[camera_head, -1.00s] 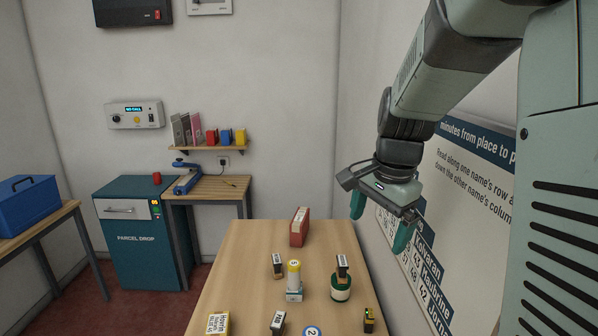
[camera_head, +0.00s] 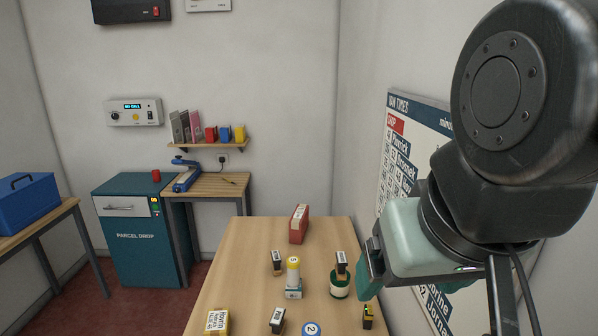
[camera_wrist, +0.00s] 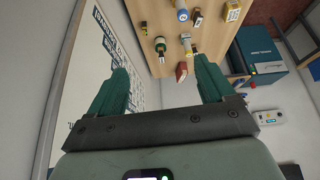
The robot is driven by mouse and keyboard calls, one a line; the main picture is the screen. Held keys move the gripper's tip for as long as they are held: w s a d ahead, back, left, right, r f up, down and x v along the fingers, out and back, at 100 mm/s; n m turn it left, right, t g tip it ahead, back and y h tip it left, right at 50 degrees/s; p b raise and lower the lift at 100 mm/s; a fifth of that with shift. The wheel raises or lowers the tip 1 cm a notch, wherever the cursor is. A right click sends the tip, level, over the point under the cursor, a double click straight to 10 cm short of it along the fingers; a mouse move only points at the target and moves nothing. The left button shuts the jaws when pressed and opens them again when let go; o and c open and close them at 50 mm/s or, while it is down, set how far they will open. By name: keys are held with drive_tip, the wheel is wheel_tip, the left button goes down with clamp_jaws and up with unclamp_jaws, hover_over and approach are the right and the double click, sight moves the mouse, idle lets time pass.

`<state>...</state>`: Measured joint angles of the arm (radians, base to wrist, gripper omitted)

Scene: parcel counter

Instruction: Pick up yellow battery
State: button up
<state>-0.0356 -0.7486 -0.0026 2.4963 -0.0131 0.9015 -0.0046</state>
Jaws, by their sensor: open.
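Beside the cylinder are a dark labelled block (camera_head: 277,262) and a green roll (camera_head: 340,288) with a block on top. A red binder (camera_head: 299,224) stands behind. The wall is close right.

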drive_tip(key=c, duration=0.5)
